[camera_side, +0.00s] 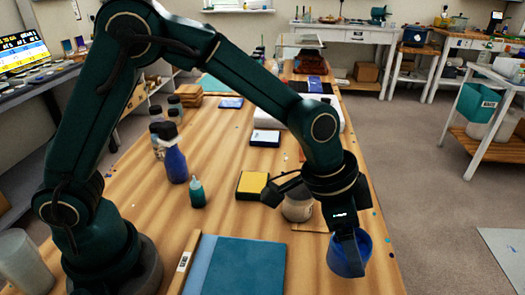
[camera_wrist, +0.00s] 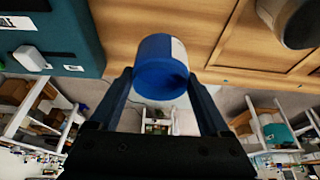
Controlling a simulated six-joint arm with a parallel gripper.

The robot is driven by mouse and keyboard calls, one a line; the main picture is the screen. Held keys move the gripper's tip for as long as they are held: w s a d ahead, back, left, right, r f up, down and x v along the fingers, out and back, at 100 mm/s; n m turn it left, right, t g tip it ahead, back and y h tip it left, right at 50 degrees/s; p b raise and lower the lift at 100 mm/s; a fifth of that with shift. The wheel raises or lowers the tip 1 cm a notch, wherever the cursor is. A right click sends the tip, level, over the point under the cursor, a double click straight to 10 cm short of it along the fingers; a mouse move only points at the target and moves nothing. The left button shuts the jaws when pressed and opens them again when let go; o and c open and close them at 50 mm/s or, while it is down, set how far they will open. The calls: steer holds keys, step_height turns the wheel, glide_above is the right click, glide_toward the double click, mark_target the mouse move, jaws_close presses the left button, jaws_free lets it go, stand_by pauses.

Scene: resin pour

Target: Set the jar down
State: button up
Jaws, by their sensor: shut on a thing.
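A blue jar (camera_side: 348,257) is in my gripper (camera_side: 346,232) near the right front edge of the wooden table. In the wrist view, the jar (camera_wrist: 158,70) sits between the two fingers of my gripper (camera_wrist: 160,84), with a pale label patch on its side. The jaws are shut on it. The jar looks tilted in the side view. I cannot tell whether its base touches the table.
A pale grey jar (camera_side: 298,206) stands just behind and left of my gripper. A yellow-topped block (camera_side: 252,185), a teal bottle (camera_side: 197,192) and a blue bottle (camera_side: 175,163) stand further left. A teal mat (camera_side: 245,268) lies at the front. Bare wood lies between mat and blue jar.

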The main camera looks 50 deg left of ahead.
steer(key=shift+f, duration=2.05)
steer(key=o, duration=1.2)
steer(key=shift+f, duration=0.1)
steer(key=shift+r, duration=0.35)
steer(key=v, duration=1.1)
steer(key=s+a+n+y, duration=0.1)
steer(key=s+a+n, duration=0.2)
steer(key=s+a, duration=0.1)
steer(key=s+a+r+n+t+y, duration=0.1)
steer(key=s+a+n, duration=0.2)
steer(key=a, duration=0.3)
steer(key=s+a+r+n+t+y, duration=0.1)
steer(key=s+a+n, duration=0.2)
steer(key=s+a, duration=0.2)
steer(key=shift+s+a+r, duration=0.2)
steer(key=shift+a, duration=0.1)
